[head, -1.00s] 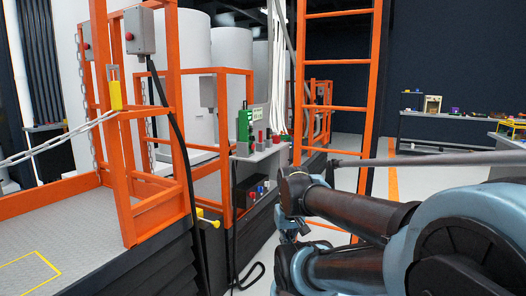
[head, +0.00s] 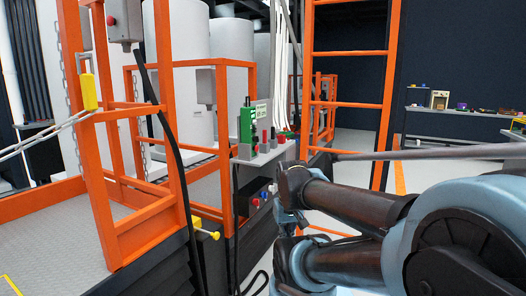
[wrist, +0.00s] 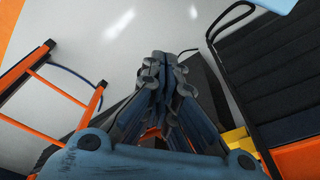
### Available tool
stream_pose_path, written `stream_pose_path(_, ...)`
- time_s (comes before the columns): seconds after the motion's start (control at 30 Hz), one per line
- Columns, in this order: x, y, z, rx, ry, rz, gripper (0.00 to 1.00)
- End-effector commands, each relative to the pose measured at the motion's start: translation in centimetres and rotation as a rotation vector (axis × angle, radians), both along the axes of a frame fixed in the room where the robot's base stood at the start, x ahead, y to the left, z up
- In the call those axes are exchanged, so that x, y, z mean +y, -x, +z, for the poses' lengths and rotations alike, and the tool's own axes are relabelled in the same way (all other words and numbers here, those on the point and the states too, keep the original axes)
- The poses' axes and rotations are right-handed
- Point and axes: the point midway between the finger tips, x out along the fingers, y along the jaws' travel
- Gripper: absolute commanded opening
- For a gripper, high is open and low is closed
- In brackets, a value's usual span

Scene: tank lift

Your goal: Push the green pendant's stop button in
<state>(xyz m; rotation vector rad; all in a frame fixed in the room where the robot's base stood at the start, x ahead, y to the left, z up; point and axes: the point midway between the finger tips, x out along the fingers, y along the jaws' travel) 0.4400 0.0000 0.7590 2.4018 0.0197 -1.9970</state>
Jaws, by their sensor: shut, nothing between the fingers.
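The green pendant (head: 247,122) stands upright on a small grey shelf near the middle of the head view, behind a small upright grey plate. It looks small, and I cannot make out its stop button. My gripper shows in the wrist view (wrist: 166,62), shut and empty, pointing down over the floor beside the dark platform side. In the head view my arm reaches in from the right, and its end is in front of and below the shelf, apart from the pendant. The pendant is not in the wrist view.
Red-topped items (head: 273,135) stand right of the pendant on the grey shelf (head: 262,157). An orange ladder (head: 347,104) rises to the right. An orange-railed platform (head: 118,226) fills the left. A grey bar crosses above my arm. Dark cables hang near the platform.

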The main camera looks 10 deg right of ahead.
Motion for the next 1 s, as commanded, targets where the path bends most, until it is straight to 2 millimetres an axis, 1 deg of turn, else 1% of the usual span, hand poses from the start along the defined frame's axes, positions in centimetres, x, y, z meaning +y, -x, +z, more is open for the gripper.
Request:
stream_pose_path(0.2,0.0,0.0,0.0,0.0,0.0,0.0,0.0)
stream_pose_path(0.27,0.1,0.7,0.5,-0.01,-0.006,-0.003,0.0)
stream_pose_path(0.3,0.2,0.7,0.6,-0.01,-0.014,-0.007,0.0)
stream_pose_path(0.43,1.1,-0.5,1.4,0.0,-0.07,-0.031,0.0)
stream_pose_path(0.57,2.5,-2.5,2.9,0.013,-0.172,-0.073,0.0)
stream_pose_path(0.67,3.6,-4.6,4.2,0.021,-0.264,-0.108,0.0)
stream_pose_path(0.8,4.8,-7.7,5.9,0.026,-0.392,-0.154,0.0)
stream_pose_path(0.97,5.6,-11.7,7.9,0.024,-0.539,-0.201,0.0)
stream_pose_path(1.0,5.7,-12.7,8.4,0.021,-0.575,-0.212,0.0)
